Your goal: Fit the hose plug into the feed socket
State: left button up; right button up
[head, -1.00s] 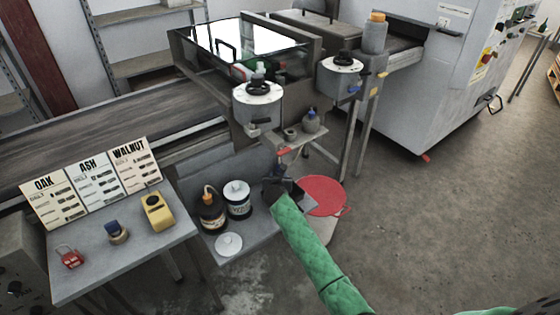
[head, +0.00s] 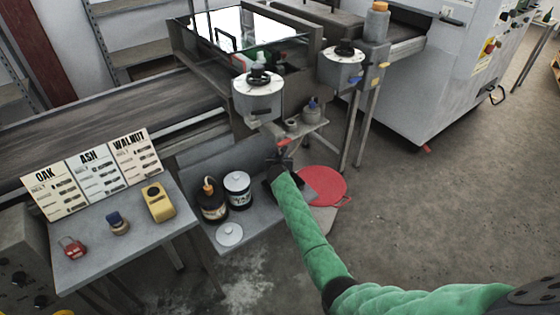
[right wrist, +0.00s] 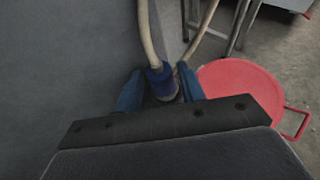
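The hose plug (right wrist: 161,80), with a blue collar on a beige hose, is in the right wrist view. It lies between the two blue fingers of my right gripper (right wrist: 162,75). The fingers stand apart, and a dark gap shows on the plug's left; it sits closer to the right finger. In the head view my right gripper (head: 282,162) is near the small shelf with the red-handled part (head: 290,142), and the plug is too small to tell there. I cannot make out the feed socket. My left gripper is not in view.
A red round lid or tub (head: 328,184) stands on the floor right of my gripper. A dark bottle (head: 212,204) and a white can (head: 238,188) stand on the low tray at left. White-topped pots (head: 258,100) hang above. Floor at right is clear.

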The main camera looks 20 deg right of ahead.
jog(key=shift+r, duration=0.1)
jog(key=c, duration=0.8)
